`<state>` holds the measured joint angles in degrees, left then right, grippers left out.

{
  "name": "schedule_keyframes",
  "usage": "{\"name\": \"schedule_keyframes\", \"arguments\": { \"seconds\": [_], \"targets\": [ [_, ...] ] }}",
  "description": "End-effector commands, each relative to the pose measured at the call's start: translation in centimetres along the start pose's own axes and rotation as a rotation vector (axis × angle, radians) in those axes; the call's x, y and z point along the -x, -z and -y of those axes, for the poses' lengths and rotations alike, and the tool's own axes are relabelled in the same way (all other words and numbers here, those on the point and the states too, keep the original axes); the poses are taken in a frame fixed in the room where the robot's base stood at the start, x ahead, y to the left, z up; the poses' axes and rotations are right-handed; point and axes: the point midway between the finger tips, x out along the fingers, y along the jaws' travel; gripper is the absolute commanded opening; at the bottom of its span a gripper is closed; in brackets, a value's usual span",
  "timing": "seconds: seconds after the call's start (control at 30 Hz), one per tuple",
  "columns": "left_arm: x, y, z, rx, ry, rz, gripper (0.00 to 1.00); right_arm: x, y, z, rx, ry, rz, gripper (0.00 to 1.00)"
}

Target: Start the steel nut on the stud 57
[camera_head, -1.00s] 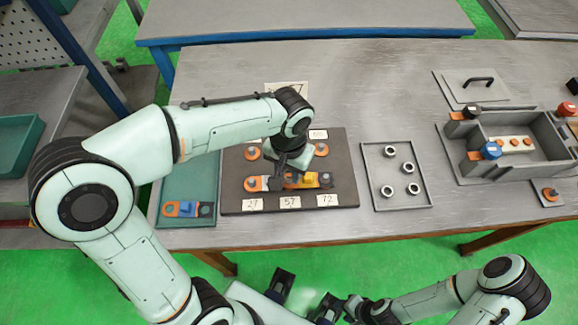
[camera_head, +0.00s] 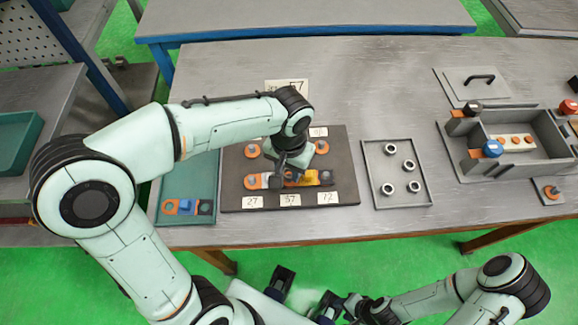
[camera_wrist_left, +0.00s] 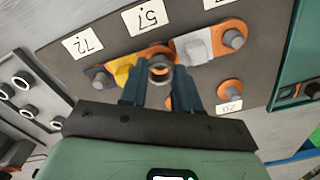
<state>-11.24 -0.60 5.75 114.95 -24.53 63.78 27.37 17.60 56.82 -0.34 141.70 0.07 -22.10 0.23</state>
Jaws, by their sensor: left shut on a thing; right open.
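My left gripper (camera_head: 290,172) is over the dark board (camera_head: 347,190), above the middle stud position in the front row. In the left wrist view its fingers (camera_wrist_left: 160,88) are shut on a steel nut (camera_wrist_left: 160,70). The nut sits over the orange lug end just below the label 57 (camera_wrist_left: 145,17). The stud 57 is hidden behind the nut, so I cannot tell whether the nut is on its thread. A yellow lug (camera_wrist_left: 124,69) and a grey lug (camera_wrist_left: 194,46) lie on either side. My right gripper (camera_head: 305,290) is open and empty, off the table's front edge.
A grey tray (camera_head: 368,172) with several nuts stands right of the board. A teal tray (camera_head: 168,190) with a lug part lies left. A grey box (camera_head: 470,170) with coloured terminals stands further right. A sign (camera_head: 287,87) stands behind the board.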

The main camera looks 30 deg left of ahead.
Motion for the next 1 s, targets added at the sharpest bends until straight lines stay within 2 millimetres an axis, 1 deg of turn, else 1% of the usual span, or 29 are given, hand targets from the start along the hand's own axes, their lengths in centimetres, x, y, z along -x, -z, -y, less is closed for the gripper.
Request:
{"name": "schedule_keyframes", "arguments": {
  "seconds": [0.37,0.7,1.0],
  "targets": [
    [-0.05,0.0,-0.01,0.0,0.0,0.0,0.07,-0.04,0.0,-0.01,0.0,0.0,0.0,0.43],
    [-0.72,0.0,0.0,0.0,0.0,0.0,0.07,-0.5,-0.05,-0.19,-0.001,-0.001,0.002,0.43],
    [-0.69,0.01,-0.01,0.0,0.0,0.0,0.07,-0.47,-0.05,-0.18,-0.001,-0.001,0.002,0.43]
  ]
}}
